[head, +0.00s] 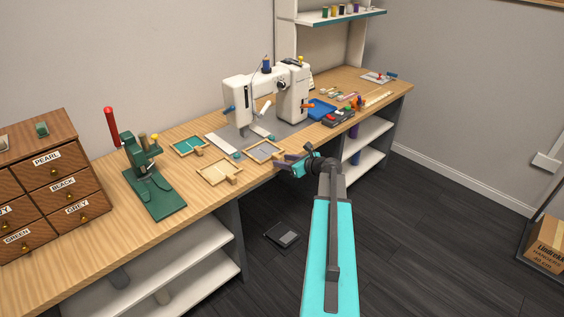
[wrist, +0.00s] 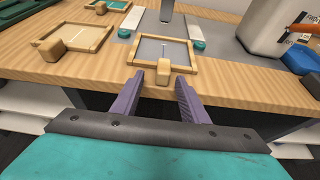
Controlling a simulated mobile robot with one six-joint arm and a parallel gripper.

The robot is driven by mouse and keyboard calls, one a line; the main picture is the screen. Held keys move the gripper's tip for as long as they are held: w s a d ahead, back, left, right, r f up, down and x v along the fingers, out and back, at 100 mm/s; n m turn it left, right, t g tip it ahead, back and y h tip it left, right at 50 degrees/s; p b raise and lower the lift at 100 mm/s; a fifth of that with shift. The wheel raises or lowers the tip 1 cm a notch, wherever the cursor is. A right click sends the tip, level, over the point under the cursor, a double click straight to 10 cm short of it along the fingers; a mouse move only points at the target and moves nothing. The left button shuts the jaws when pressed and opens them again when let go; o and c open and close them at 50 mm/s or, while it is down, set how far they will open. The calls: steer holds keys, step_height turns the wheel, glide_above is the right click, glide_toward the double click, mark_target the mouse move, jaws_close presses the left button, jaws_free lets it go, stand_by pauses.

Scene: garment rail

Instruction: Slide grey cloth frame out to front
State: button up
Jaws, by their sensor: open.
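The grey cloth frame (head: 265,151) is a wooden frame with grey cloth, lying on the bench in front of the sewing machine. In the wrist view the grey cloth frame (wrist: 160,50) lies straight ahead, with its wooden handle block (wrist: 163,72) at the front edge of the bench. My gripper (head: 287,159) is at the bench's front edge. In the wrist view my gripper (wrist: 163,84) is open, with one purple finger on each side of the block. I cannot tell whether either finger touches it.
A cream cloth frame (head: 218,172) and a green cloth frame (head: 188,146) lie to the left. The white sewing machine (head: 265,95) stands behind on a grey plate. A blue tray (head: 320,109) is to the right.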

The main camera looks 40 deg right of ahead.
steer(key=b+v, duration=0.1)
steer(key=v, duration=1.1)
steer(key=shift+w+a, duration=0.1)
steer(key=a+f+n+g+y, duration=0.3)
steer(key=a+f+n+g, duration=0.35)
steer(key=a+f, duration=0.8)
steer(key=a+f+n+g+y, duration=0.25)
steer(key=a+f+n, duration=0.8)
steer(key=a, duration=0.75)
steer(key=s+a+f+n+g+h, duration=0.1)
steer(key=s+a+f+n+g, duration=0.5)
steer(key=s+a+f, duration=0.5)
steer(key=s+a+f+n+g+h, duration=0.2)
steer(key=s+a+f+n, duration=0.1)
steer(key=s+n, duration=0.3)
steer(key=s+a+f+n+g+h, duration=0.2)
steer(key=s+a+f+n, duration=0.1)
steer(key=s+n, duration=0.4)
steer(key=shift+s+f+h, duration=0.35)
steer(key=shift+s+f, duration=0.1)
steer(key=shift+s, duration=0.2)
